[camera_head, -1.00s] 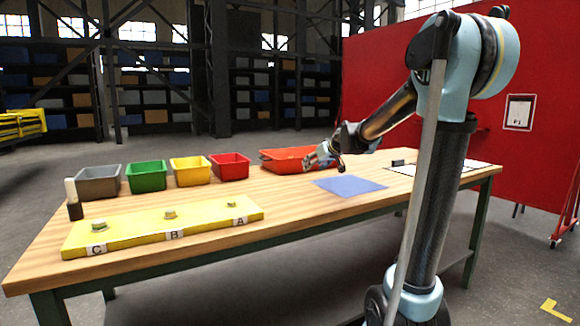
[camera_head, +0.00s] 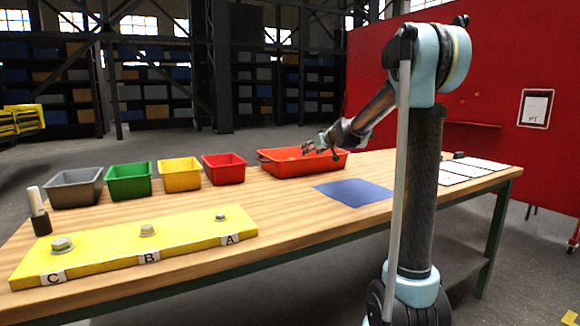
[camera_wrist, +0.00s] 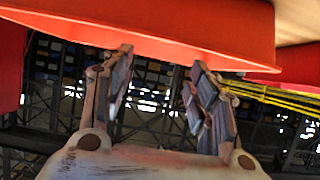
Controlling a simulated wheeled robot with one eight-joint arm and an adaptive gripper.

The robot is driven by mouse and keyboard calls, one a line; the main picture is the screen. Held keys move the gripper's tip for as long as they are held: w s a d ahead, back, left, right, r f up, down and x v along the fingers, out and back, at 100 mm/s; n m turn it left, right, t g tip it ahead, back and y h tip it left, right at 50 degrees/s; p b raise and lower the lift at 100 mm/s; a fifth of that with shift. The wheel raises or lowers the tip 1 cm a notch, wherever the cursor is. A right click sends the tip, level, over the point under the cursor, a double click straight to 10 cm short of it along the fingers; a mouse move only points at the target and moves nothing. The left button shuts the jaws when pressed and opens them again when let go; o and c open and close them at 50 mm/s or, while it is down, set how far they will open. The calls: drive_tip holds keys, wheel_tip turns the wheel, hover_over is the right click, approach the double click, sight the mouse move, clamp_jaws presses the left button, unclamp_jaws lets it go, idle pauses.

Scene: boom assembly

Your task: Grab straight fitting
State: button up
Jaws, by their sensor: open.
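I cannot make out a straight fitting in either view. An orange-red tray (camera_head: 300,168) stands at the back of the wooden table, and its contents are mostly hidden from here. My gripper (camera_head: 316,146) is over the tray's far right part in the head view. In the wrist view my gripper (camera_wrist: 160,62) has its two fingers spread with nothing between them. The tray's outer wall (camera_wrist: 150,25) fills the top of that view, close to the fingertips; I cannot tell if they touch it.
Red (camera_head: 224,170), yellow (camera_head: 180,176), green (camera_head: 129,182) and grey (camera_head: 76,188) bins stand left of the tray. A yellow board (camera_head: 130,243) with fittings at A, B and C lies in front. A blue mat (camera_head: 353,192) lies right, white sheets (camera_head: 470,172) beyond it.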

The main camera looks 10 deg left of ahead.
drive_tip(key=x, duration=0.3)
drive_tip(key=a+x, duration=0.1)
drive_tip(key=x, duration=0.6)
drive_tip(key=shift+s+a, duration=0.2)
drive_tip(key=shift+a, duration=0.05)
drive_tip(key=shift+x, duration=3.45)
drive_tip(key=shift+w+d, duration=0.1)
drive_tip(key=shift+c, duration=0.5)
drive_tip(key=c, duration=1.1)
